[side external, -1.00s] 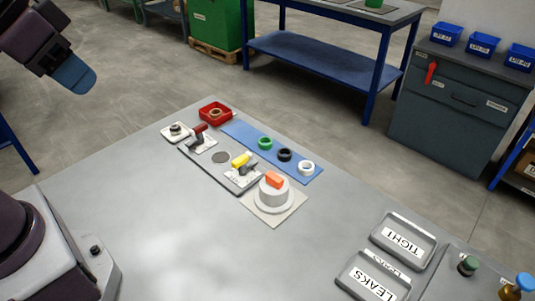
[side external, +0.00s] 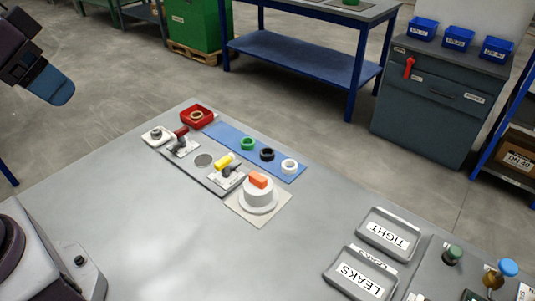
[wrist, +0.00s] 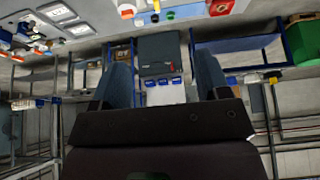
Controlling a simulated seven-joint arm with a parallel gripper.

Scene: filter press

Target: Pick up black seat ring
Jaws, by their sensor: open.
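The black seat ring (side external: 267,154) lies on a blue mat (side external: 228,134) on the grey bench, between a green ring (side external: 248,144) and a white ring (side external: 289,166). My gripper (side external: 60,92) is at the upper left in the side view, raised and far from the rings. In the wrist view its two blue fingers (wrist: 163,85) stand apart with nothing between them. That view looks across the room upside down, with the bench items small at its top edge.
Beside the mat are a fixture with a yellow handle (side external: 224,159), a white cylinder with an orange top (side external: 259,190) and a red tray (side external: 197,117). TIGHT (side external: 390,234) and LEAKS (side external: 360,272) trays sit at the right. The bench's front middle is clear.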

